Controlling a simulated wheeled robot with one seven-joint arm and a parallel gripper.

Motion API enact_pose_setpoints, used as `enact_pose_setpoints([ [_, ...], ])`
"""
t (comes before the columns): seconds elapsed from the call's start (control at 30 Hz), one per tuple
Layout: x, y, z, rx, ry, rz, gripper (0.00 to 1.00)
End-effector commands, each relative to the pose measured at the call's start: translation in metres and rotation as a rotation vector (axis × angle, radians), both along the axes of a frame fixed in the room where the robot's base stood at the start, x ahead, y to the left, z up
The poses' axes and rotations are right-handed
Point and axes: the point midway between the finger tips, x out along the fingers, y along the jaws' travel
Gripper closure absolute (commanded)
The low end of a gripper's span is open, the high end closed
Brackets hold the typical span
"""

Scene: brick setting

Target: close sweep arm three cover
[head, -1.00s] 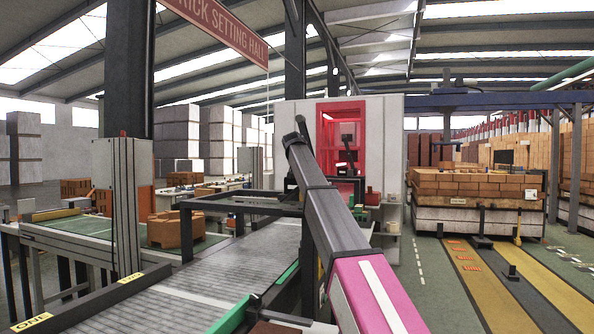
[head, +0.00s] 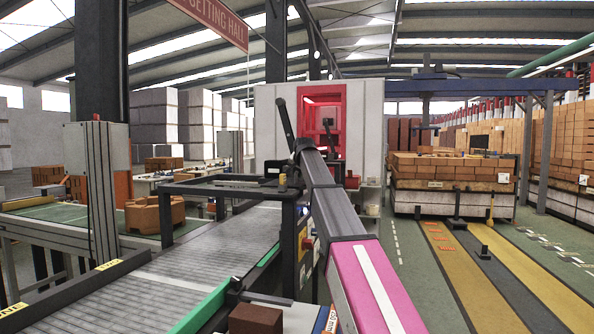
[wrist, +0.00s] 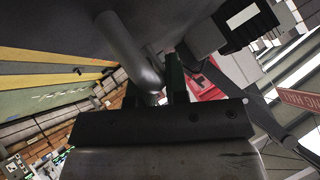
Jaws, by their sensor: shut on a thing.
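In the wrist view my gripper (wrist: 158,92) is shut on a grey round bar (wrist: 130,52). The bar runs up to a dark grey panel (wrist: 60,30) that fills the top left. I cannot tell whether this panel is the sweep arm three cover, and no label for three shows. In the head view my grey and pink arm reaches forward along the right side of the conveyor; my fingertips are hidden there. The yellow labels TWO (head: 108,264) and ONE (head: 14,310) are on the conveyor's left rail.
The roller conveyor (head: 205,255) runs ahead under a dark frame (head: 222,190). A brown brick (head: 256,318) sits at its near right edge. A white cabin (head: 275,125) with a red doorway stands behind. A loaded brick car (head: 452,182) stands right.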

Motion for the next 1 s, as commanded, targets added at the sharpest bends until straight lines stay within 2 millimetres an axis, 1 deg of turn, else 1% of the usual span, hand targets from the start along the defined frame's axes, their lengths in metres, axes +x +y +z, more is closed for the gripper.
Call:
enact_pose_setpoints([
  [0.5,-0.0005,-0.0022,-0.0051,-0.004,0.005,-0.001,1.0],
  [0.53,-0.0006,-0.0022,-0.0053,-0.005,0.005,-0.002,0.82],
  [0.57,-0.0006,-0.0023,-0.0054,-0.005,0.005,-0.002,0.72],
  [0.6,-0.0005,-0.0022,-0.0053,-0.004,0.005,-0.001,0.6],
  [0.87,-0.0005,-0.0015,-0.0038,-0.003,0.003,-0.001,0.6],
  [1.0,-0.0038,-0.0015,-0.0008,-0.002,0.002,-0.001,0.6],
])
